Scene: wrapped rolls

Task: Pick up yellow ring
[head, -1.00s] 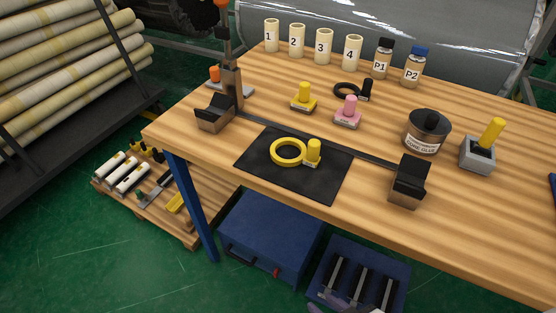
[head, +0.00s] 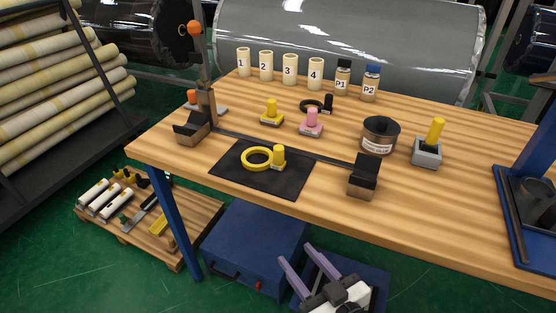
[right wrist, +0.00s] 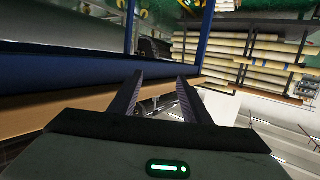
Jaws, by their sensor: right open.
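The yellow ring (head: 256,158) lies flat on a black mat (head: 232,176) near the table's front left part. A yellow knob-like handle (head: 278,155) joins its right side. My right gripper (head: 297,258) is low in the head view, in front of the table edge and below the tabletop, well apart from the ring. Its two purple fingers are spread and nothing is between them. The right wrist view shows its open fingers (right wrist: 155,97) too, and no ring there. My left gripper is not in view.
On the wooden table (head: 440,215), two dark blocks (head: 362,178) joined by a bar flank the mat. A yellow stamp-like piece (head: 271,113), a pink one (head: 311,122), a dark jar (head: 380,135) and numbered cylinders (head: 290,68) stand behind. A blue box (head: 252,250) sits underneath.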

